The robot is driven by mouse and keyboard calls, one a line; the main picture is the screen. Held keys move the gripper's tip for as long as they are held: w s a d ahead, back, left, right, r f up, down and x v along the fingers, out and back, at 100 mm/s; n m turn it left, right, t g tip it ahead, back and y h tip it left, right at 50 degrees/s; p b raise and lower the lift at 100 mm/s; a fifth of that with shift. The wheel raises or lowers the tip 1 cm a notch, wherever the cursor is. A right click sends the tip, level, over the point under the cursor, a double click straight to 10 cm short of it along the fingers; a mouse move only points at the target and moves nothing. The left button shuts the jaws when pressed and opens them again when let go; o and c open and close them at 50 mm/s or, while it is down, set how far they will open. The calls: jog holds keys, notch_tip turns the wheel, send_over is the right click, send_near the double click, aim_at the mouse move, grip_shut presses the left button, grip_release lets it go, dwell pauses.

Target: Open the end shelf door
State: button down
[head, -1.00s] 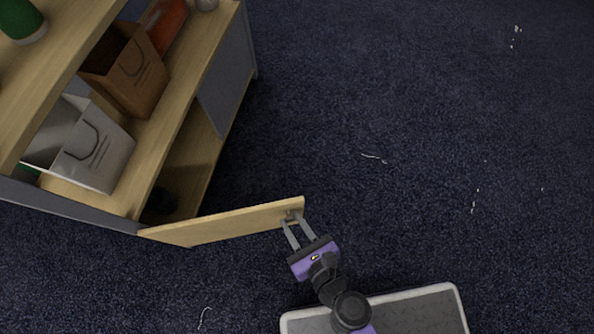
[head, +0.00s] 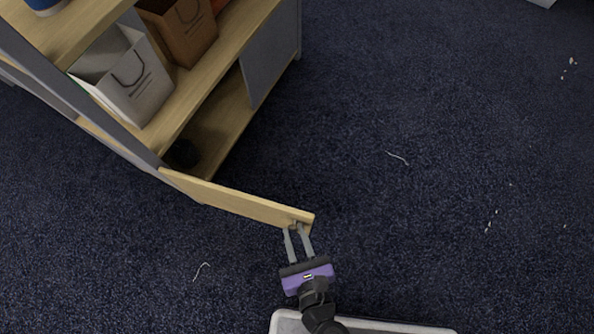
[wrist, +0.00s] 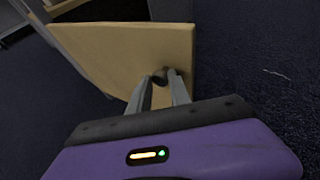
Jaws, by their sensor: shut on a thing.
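The end shelf door (head: 238,203) is a light wooden panel at the near end of the shelf unit. It stands swung out from the unit, with its hinged side by the grey upright. My purple gripper (head: 298,231) is at the door's free end, with its fingers shut on the small door knob (head: 298,225). In the wrist view the door (wrist: 125,50) fills the upper middle, and the fingers close around the round dark knob (wrist: 160,76). The lower compartment (head: 215,125) behind the door is uncovered. A dark round thing (head: 184,153) sits inside it, in shadow.
On the shelf above stand a white paper bag (head: 138,88) and a brown paper bag (head: 183,32). Another grey door (head: 271,65) is further along the unit. The dark blue carpet (head: 430,180) is clear to the right, apart from small white scraps.

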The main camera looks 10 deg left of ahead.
jog(key=shift+s+a+y, duration=0.15)
jog(key=shift+s+a, duration=0.1)
jog(key=shift+a, duration=0.25)
jog(key=shift+s+a+y, duration=0.15)
jog(key=shift+s+a, duration=0.1)
jog(key=shift+a, duration=0.25)
jog(key=c, duration=1.2)
grip_release()
jog(key=v, duration=0.7)
jog(key=shift+s+d+r, duration=0.1)
jog(key=shift+d+r, duration=0.1)
jog(key=shift+d, duration=0.15)
jog(key=shift+n, duration=0.3)
